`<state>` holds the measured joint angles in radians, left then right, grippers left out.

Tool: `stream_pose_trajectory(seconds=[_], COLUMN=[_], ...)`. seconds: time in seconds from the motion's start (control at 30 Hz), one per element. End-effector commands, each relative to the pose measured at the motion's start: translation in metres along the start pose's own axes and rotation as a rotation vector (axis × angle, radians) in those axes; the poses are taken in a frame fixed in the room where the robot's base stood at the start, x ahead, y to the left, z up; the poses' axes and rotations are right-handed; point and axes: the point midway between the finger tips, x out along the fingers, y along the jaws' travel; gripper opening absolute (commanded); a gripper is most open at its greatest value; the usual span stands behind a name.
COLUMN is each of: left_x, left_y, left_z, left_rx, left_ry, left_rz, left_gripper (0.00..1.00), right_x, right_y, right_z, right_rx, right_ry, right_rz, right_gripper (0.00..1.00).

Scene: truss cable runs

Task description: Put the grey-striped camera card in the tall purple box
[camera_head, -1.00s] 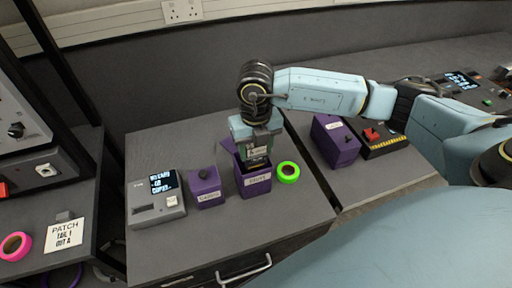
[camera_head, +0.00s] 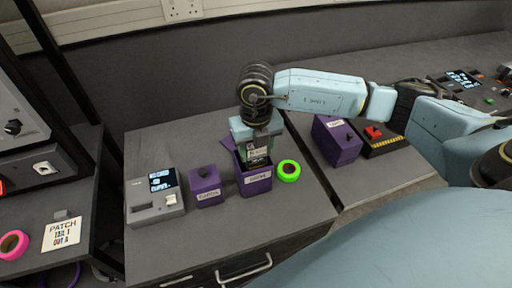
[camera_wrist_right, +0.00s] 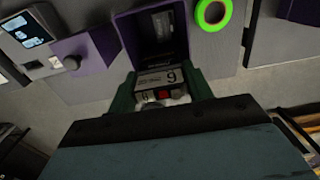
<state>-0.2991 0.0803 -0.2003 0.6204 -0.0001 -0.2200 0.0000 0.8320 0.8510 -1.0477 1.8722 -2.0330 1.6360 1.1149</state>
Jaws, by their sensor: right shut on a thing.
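My right gripper (camera_head: 258,158) points down over the mouth of the open purple box (camera_head: 258,185), the taller of the two on the middle bench. It is shut on a small card; in the wrist view the card (camera_wrist_right: 158,80) sits between the green fingers, with a pale label, a "9"-like mark and a red patch. Its stripe colour is unclear. The card's lower end is at or just inside the box opening; how deep, I cannot tell. The wrist view looks into the dark box (camera_wrist_right: 126,32), where a greyish shape shows. My left gripper is out of view.
A shorter purple box with a knob (camera_head: 204,186) and a grey device with a screen (camera_head: 154,199) stand left of the open box. A green tape roll (camera_head: 289,171) lies close on its right. Another purple box (camera_head: 336,141) stands farther right.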

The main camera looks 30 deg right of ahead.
Motion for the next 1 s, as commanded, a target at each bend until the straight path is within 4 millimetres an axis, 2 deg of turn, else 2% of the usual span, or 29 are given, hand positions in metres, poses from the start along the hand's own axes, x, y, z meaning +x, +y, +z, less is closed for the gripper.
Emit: stream_pose_trajectory(seconds=[0.5, 1.0], left_x=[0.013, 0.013], left_y=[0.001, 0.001], left_z=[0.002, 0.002], left_rx=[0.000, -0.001], left_ry=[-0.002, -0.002], left_rz=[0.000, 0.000], left_gripper=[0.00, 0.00], right_x=[0.016, 0.016], right_y=[0.000, 0.000], right_z=[0.000, 0.000], right_rx=[0.000, 0.000], right_ry=[0.000, 0.000], right_rz=[0.000, 0.000], right_gripper=[0.27, 0.27])
